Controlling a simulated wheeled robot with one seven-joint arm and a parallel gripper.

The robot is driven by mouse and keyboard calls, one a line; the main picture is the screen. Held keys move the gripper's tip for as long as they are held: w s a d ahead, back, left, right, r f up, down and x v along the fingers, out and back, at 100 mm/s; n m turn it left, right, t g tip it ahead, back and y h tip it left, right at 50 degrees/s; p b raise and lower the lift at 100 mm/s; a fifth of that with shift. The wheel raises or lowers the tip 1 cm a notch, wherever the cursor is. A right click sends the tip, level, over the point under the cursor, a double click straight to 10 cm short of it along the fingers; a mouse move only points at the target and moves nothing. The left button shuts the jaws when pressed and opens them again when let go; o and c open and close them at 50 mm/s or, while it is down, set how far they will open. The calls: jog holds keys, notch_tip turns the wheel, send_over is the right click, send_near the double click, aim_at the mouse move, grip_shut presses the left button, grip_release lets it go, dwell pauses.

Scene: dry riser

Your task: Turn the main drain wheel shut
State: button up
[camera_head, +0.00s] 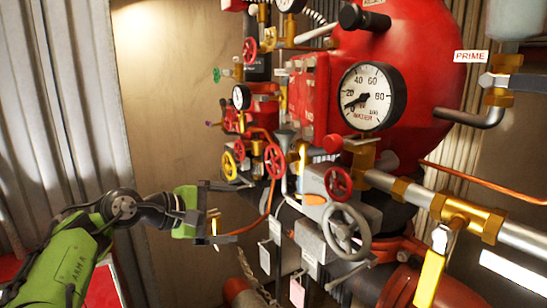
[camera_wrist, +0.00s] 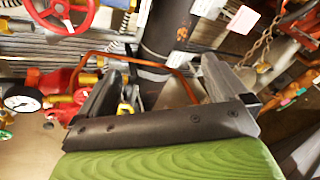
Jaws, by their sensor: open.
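Several handwheels sit on the red valve assembly; no readable label shows which is the main drain wheel. A large grey wheel (camera_head: 346,231) is at the lower centre right, with a red wheel (camera_head: 338,182) just above it. Further left are a yellow wheel (camera_head: 229,165), a red wheel (camera_head: 274,161) and an upper red wheel (camera_head: 250,50). My gripper (camera_head: 228,212) is open and empty, left of the grey wheel and apart from it. In the wrist view the open jaws (camera_wrist: 163,72) face pipework, and a red wheel (camera_wrist: 62,12) shows at upper left.
A large gauge (camera_head: 372,97) is on the red vessel (camera_head: 420,60). A copper tube (camera_head: 268,212) runs near my gripper. Hanging tags (camera_head: 297,290) and a chain (camera_head: 247,268) are below. A yellow lever (camera_head: 430,278) is at lower right. Bare wall (camera_head: 165,110) lies left of the assembly.

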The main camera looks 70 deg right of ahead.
aim_at(271, 162)
jog(key=w+a+r+g+h, duration=0.2)
jog(key=a+r+g, duration=0.2)
jog(key=r, duration=0.6)
jog(key=x, duration=1.6)
jog(key=shift+a, duration=0.1)
jog(key=shift+c, duration=0.5)
jog(key=c, duration=0.8)
jog(key=shift+o, duration=0.2)
